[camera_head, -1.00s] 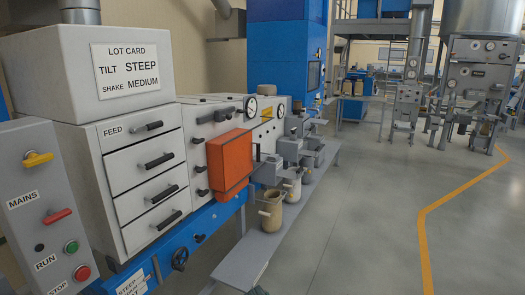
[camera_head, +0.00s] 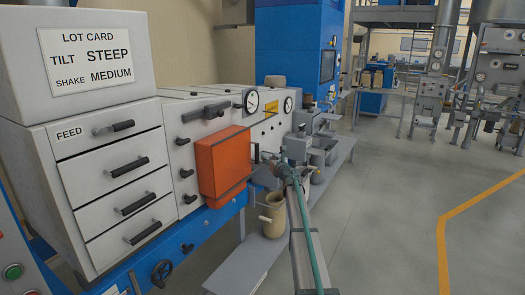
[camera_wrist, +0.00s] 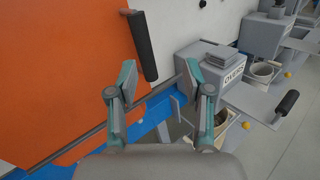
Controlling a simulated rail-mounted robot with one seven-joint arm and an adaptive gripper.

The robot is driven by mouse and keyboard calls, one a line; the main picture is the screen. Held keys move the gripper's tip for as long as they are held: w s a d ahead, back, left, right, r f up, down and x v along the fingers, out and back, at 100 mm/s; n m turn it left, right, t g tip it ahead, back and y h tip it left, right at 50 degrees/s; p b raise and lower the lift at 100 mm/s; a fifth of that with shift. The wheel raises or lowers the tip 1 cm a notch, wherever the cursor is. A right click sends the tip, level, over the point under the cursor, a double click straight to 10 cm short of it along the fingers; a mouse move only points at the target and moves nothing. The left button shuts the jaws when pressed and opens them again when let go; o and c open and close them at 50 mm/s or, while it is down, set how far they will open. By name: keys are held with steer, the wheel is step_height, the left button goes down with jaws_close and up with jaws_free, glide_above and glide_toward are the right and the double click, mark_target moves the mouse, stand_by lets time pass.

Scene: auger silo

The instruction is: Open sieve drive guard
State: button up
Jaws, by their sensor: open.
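The sieve drive guard is an orange box-like cover (camera_head: 222,164) on the front of the grey machine, and it looks shut. In the wrist view its orange face (camera_wrist: 65,60) fills the left side. A black bar handle (camera_wrist: 142,46) stands out near the guard's right edge. My gripper (camera_wrist: 158,74) is open and empty, with its two teal-padded fingers apart. The handle's lower end is between and just beyond the fingertips in the picture; I see no contact. In the head view my gripper (camera_head: 274,160) is just right of the guard.
A grey box marked OVERS (camera_wrist: 222,78) and a lower black handle (camera_wrist: 286,106) are right of my gripper. A beige container (camera_head: 272,214) stands below it on the grey shelf. Feed drawers (camera_head: 115,180) are at left. Open floor (camera_head: 390,215) lies at right.

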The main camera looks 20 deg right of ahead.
mark_target(258, 152)
steer(key=w+p, duration=0.1)
steer(key=w, duration=0.2)
steer(key=w+a+n+p, duration=0.1)
steer(key=w, duration=0.2)
steer(key=w+a+n+y+p, duration=0.1)
steer(key=w, duration=0.3)
steer(key=shift+a+r, duration=0.15)
steer(key=shift+a, duration=0.1)
jaws_close()
